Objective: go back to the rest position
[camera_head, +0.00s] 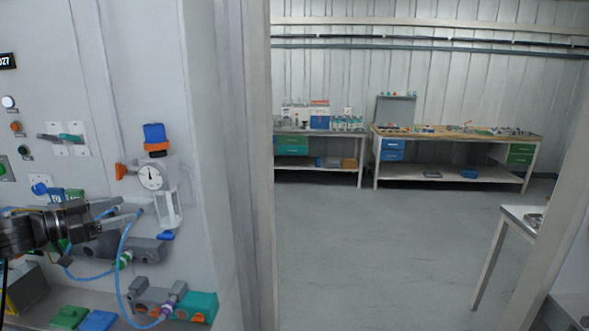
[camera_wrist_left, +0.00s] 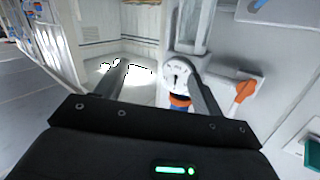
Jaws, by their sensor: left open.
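My left gripper (camera_head: 128,208) comes in from the left in the head view, in front of the equipment panel. Its two fingers are apart, with nothing seen between them. It is beside a pressure gauge (camera_head: 151,177) with a blue and orange knob (camera_head: 154,135) and a clear bowl (camera_head: 168,209) below. In the left wrist view the open fingers (camera_wrist_left: 158,75) spread, with the gauge (camera_wrist_left: 178,74) showing near the right finger. Whether a finger touches it cannot be told. My right gripper is not in view.
A blue hose (camera_head: 122,265) loops below the gripper to grey fittings (camera_head: 155,295). An orange handle (camera_wrist_left: 243,91) sticks out beside the gauge. A pale post (camera_head: 262,170) stands right of the panel. Two workbenches (camera_head: 450,175) stand at the back, with open floor (camera_head: 390,240) before them.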

